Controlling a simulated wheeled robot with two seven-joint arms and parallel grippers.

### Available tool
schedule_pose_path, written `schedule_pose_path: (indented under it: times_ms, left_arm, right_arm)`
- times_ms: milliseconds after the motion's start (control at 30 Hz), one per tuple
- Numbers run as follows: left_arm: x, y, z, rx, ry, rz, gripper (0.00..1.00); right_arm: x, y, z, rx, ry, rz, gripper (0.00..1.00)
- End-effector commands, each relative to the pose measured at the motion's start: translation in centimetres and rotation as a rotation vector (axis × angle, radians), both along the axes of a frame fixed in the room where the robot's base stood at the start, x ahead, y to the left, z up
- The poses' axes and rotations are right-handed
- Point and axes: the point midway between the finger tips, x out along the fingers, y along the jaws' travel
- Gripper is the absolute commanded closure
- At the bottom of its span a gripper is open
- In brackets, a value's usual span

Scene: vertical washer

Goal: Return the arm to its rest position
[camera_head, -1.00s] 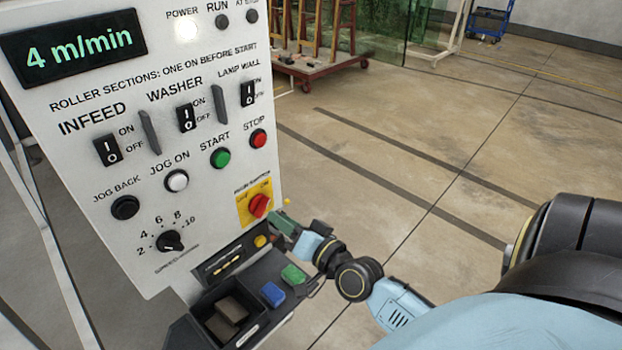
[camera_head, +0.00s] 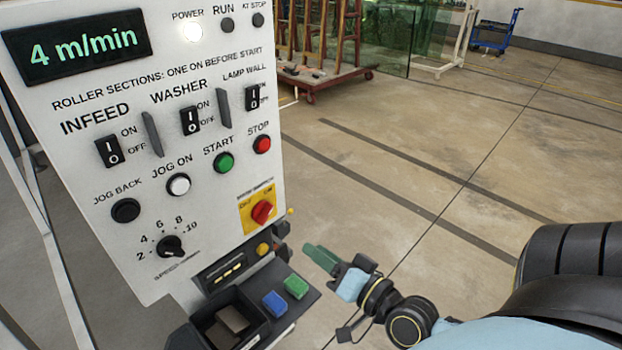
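My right gripper (camera_head: 322,257) is at the lower middle of the head view, to the right of the control panel (camera_head: 75,165) and its shelf. Its green-tipped fingers point up and left and lie close together, with nothing visible between them. A gap of floor shows between the fingertips and the panel's red and yellow main switch (camera_head: 262,211). My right arm (camera_head: 375,298) reaches in from the lower right, bent. My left gripper is outside the view.
A shelf (camera_head: 305,308) under the panel holds a blue block (camera_head: 275,302), a green block (camera_head: 296,286) and a tray (camera_head: 262,331) with brown pieces. A red glass rack (camera_head: 335,85) and a blue cart (camera_head: 490,30) stand farther back. The floor to the right is clear.

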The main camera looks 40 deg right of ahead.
Motion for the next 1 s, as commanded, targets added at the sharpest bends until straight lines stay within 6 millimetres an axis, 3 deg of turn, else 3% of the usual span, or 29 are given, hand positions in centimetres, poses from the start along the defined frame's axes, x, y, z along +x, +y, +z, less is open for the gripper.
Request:
schedule_pose_path:
  times_ms: [267,367,467,667,800,867,1000]
  left_arm:
    - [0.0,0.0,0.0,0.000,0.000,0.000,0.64]
    - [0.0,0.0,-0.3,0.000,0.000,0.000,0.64]
    - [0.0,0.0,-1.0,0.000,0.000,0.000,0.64]
    - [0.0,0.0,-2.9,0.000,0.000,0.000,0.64]
    - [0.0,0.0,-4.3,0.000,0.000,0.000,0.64]
    - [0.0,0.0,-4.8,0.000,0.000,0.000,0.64]
    - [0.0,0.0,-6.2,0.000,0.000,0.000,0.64]
  right_arm:
    - [0.0,0.0,-0.2,-0.001,0.003,-0.001,0.67]
    - [0.1,-0.2,-2.2,-0.023,0.035,-0.006,0.67]
    - [0.1,-0.5,-7.1,-0.073,0.116,-0.015,0.67]
    - [-1.8,-0.6,-22.0,-0.245,0.382,0.008,0.67]
    - [-5.1,0.3,-32.3,-0.369,0.583,0.070,0.67]
    - [-7.1,0.8,-36.5,-0.423,0.671,0.109,0.67]
    - [-12.6,2.4,-45.5,-0.550,0.872,0.233,0.67]
